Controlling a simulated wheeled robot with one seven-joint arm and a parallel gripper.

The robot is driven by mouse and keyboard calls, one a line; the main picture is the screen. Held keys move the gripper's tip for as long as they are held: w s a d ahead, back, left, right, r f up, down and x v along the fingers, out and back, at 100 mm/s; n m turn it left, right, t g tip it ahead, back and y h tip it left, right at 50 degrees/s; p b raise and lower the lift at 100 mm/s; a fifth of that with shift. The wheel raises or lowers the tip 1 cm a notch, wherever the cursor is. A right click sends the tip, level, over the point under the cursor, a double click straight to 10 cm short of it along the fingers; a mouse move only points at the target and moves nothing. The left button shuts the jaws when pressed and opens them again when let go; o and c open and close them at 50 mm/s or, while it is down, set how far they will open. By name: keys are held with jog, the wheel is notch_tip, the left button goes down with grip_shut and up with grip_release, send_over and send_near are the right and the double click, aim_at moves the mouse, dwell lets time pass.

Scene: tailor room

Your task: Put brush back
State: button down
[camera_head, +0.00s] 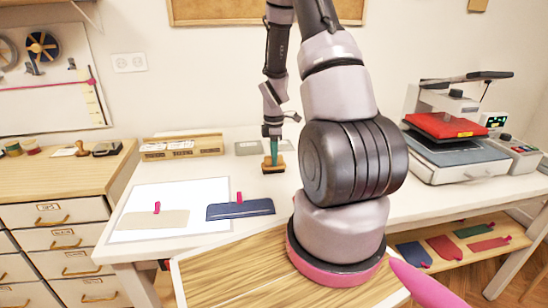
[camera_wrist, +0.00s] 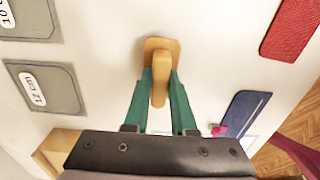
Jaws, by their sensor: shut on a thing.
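The brush (camera_wrist: 161,48) has a tan wooden block with a tan handle that rises from it. In the wrist view my gripper (camera_wrist: 160,80) has its green fingers shut on the handle, one on each side. In the head view my gripper (camera_head: 272,148) points straight down over the worktable, and the brush (camera_head: 273,168) is upright beneath it. The brush is on or just above the white tabletop; I cannot tell which.
A wooden box (camera_head: 182,147) stands at the table's back left. Grey cards (camera_head: 248,147) lie behind the brush. A blue pocket piece (camera_head: 240,210) and a beige piece (camera_head: 153,219) lie in front. A heat press (camera_head: 455,160) stands at right.

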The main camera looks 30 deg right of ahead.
jog(key=shift+f, duration=0.15)
jog(key=c, duration=0.7)
grip_release()
jog(key=shift+c, duration=0.2)
jog(key=s+a+r+m+t, duration=0.1)
jog(key=s+a+r+m, duration=0.15)
jog(key=r, duration=0.65)
jog(key=s+a+r+m+t, duration=0.1)
jog(key=s+a+r+m, duration=0.15)
jog(key=r, duration=0.75)
jog(key=s+a+r+m+t, duration=0.1)
jog(key=a+r+m, duration=0.15)
jog(key=r, duration=0.65)
jog(key=s+a+r+m+t+y, duration=0.2)
jog(key=s+a+r+m+t, duration=0.2)
jog(key=s+r+m, duration=0.6)
jog(key=shift+s+a+r+m, duration=0.2)
jog(key=shift+s+a+m, duration=0.7)
jog(key=shift+s, duration=0.95)
jog(key=shift+a, duration=0.1)
